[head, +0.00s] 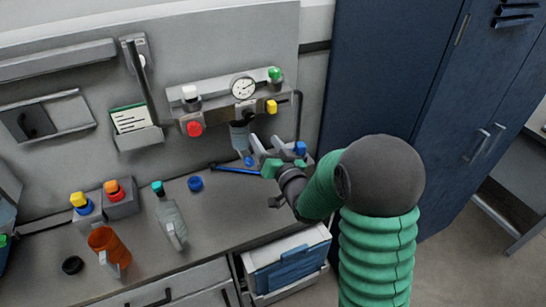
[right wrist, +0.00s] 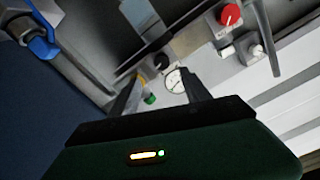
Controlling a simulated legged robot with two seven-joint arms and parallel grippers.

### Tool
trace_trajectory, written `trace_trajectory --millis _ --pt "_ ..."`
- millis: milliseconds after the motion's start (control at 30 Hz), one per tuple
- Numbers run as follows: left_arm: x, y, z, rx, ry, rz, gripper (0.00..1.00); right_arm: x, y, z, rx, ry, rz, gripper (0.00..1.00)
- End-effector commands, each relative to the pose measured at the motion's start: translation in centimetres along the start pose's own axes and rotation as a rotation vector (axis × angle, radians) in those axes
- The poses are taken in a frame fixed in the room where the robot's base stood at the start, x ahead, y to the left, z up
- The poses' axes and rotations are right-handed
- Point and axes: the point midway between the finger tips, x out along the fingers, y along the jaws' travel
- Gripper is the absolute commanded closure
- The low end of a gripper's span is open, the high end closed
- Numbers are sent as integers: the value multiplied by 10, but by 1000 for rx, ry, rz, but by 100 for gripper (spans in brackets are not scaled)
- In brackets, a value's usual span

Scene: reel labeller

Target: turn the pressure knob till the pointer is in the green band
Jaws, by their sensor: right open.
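A round white gauge (head: 243,88) sits on the grey wall unit; it also shows in the right wrist view (right wrist: 174,82). Its pointer and any green band are too small to read. Around it are a white knob (head: 190,92), a red knob (head: 194,128), a green knob (head: 274,73) and a yellow knob (head: 271,106). I cannot tell which is the pressure knob. My right gripper (head: 265,143) is open and empty, in front of and below the unit, apart from the knobs. In the right wrist view the gauge appears between its fingers (right wrist: 159,86). My left gripper is out of view.
A blue cap (head: 195,183), a clear bottle (head: 171,220), an orange mug (head: 108,247) and a black ring (head: 72,265) are on the bench (head: 215,215). A dark blue cabinet (head: 385,70) stands at the right. The bench's middle has free room.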

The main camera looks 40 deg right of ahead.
Motion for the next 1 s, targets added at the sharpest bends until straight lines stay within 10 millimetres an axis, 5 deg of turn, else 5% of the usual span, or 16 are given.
trace_trajectory --millis 100,300,833,933,1000 --pt "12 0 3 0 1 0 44 -33 2 4 -1 2 0 44" --pt "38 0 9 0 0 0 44 -51 2 4 0 2 -1 44" --pt "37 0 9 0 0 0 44 -55 0 1 0 -3 1 44" --pt "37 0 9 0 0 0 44 -54 -2 17 -22 -63 20 44" --pt "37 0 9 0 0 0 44 -55 -5 50 -66 -187 55 44"
